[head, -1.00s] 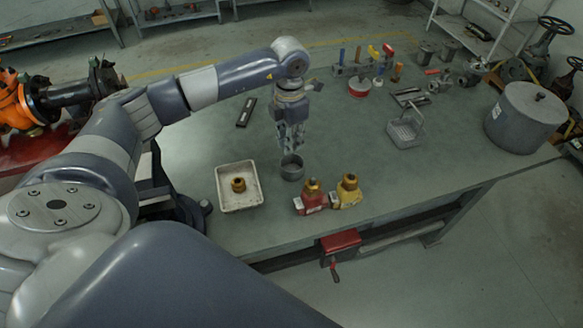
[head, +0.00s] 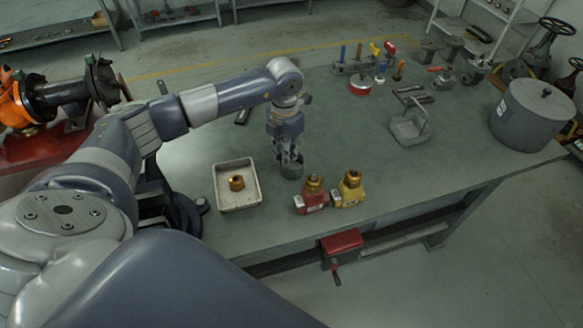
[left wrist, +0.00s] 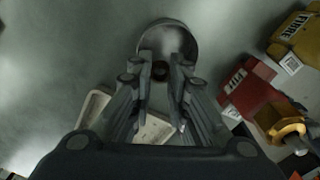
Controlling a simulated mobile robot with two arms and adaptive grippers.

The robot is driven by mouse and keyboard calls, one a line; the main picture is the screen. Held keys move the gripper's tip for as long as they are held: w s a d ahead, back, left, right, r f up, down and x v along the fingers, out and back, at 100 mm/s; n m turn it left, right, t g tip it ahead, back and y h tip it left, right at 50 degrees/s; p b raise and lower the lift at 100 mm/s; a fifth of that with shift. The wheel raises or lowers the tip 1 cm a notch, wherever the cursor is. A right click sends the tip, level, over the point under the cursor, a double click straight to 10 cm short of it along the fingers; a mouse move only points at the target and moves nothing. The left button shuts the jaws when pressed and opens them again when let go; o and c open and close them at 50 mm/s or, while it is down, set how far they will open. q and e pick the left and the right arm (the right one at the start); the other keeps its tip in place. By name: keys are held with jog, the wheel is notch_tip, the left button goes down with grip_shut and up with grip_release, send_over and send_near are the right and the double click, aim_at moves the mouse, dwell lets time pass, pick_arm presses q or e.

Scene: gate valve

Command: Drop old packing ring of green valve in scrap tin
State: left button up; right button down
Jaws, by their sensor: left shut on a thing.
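My left gripper (head: 290,160) points down at the small grey scrap tin (head: 293,171) on the workbench. In the left wrist view its fingertips (left wrist: 160,72) are at the near part of the mouth of the scrap tin (left wrist: 185,38). They are closed on a small dark ring (left wrist: 160,69), seemingly the old packing ring, which is mostly hidden between the fingers. I cannot tell whether the ring is below the tin's rim. I do not see a green valve. My right gripper is not in view.
A white tray (head: 222,194) with a brass nut (head: 237,183) stands left of the tin. A red valve (head: 312,199) and a yellow valve (head: 350,190) stand to its right.

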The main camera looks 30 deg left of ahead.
pick_arm(q)
jog(key=o, duration=0.9)
notch_tip(320, 180, up, 12)
dwell(0.4)
